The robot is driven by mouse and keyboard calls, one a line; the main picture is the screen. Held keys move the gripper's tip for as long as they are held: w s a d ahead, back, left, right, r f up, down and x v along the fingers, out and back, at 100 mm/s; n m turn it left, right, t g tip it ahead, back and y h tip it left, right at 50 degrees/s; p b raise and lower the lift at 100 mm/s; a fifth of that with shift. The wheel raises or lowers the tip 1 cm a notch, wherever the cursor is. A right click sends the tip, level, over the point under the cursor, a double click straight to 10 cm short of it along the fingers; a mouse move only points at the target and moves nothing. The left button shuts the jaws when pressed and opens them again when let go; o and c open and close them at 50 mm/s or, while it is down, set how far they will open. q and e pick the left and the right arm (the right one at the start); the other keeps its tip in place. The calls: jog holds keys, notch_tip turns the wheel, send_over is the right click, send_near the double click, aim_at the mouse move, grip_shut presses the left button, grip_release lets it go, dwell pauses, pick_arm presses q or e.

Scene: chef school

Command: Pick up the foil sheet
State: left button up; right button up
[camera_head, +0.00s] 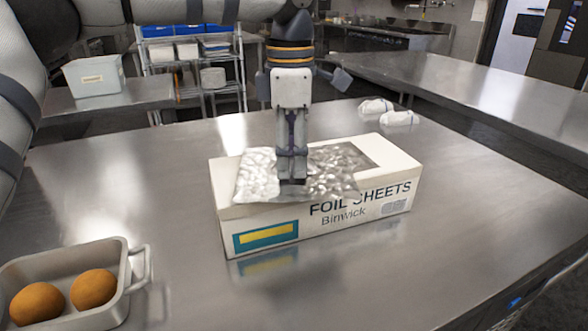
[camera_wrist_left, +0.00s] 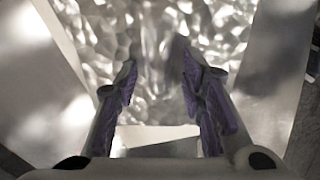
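The foil sheet (camera_head: 256,180) is a crinkled silver sheet lying on top of the white "FOIL SHEETS" box (camera_head: 345,218), partly over the box's opening. My left gripper (camera_head: 293,182) points straight down at the middle of the sheet, its tips at or just above the foil. The left wrist view shows the two fingers (camera_wrist_left: 157,62) apart, with the crinkled foil (camera_wrist_left: 212,28) beyond and between them. I cannot tell whether the tips touch the foil. The gripper hides part of the sheet in the head view. My right gripper is not in view.
The box stands on a steel table (camera_head: 130,190). A metal pan (camera_head: 124,292) with two round brown items is at the front left. Two small white wrapped items (camera_head: 400,118) lie behind the box at right. Bare table surrounds the box.

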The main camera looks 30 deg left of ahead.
pick_arm(q)
grip_shut()
jog(key=shift+r, duration=0.1)
